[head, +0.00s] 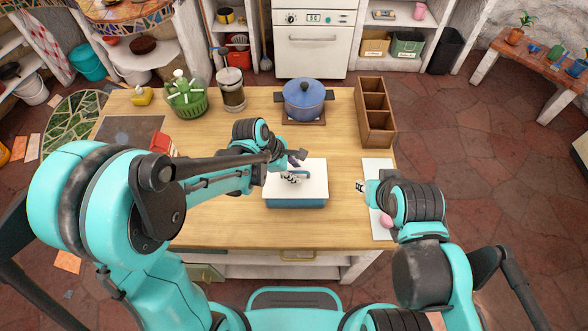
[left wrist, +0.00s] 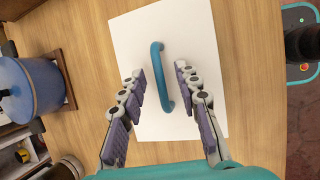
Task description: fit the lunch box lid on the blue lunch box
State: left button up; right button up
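The blue lunch box (head: 296,203) stands on the wooden counter, with its blue front side showing. The white lunch box lid (head: 313,180) lies over its top; I cannot tell whether it is fully seated. In the left wrist view the lid (left wrist: 197,42) has a blue bar handle (left wrist: 157,70). My left gripper (head: 291,171) is over the lid; in the left wrist view its fingers (left wrist: 161,80) are apart on either side of the handle. It holds nothing. My right gripper (head: 361,187) is right of the box; its opening is too small to judge.
A blue pot (head: 304,100) stands behind the box. A wooden divided organizer (head: 375,115) is at the back right. A green basket (head: 185,100) and glass press (head: 232,95) stand back left.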

pick_arm(q)
jog(key=v, duration=1.2)
jog(key=shift+a, duration=0.1)
dwell(0.4)
jog(key=s+a+f+m+t+y+b, duration=0.2)
jog(key=s+a+f+m+b, duration=0.2)
jog(key=m, duration=0.4)
jog(key=s+a+f+m+t+y+b, duration=0.2)
jog(key=s+a+f+m+t+b, duration=0.1)
jog(key=s+a+f+m+b, duration=0.2)
jog(key=a+m+b, duration=0.2)
jog(key=a+m, duration=0.1)
jog(key=m, duration=0.1)
jog(key=shift+s+a+f+m, duration=0.3)
jog(key=shift+a, duration=0.05)
jog(key=shift+d, duration=0.1)
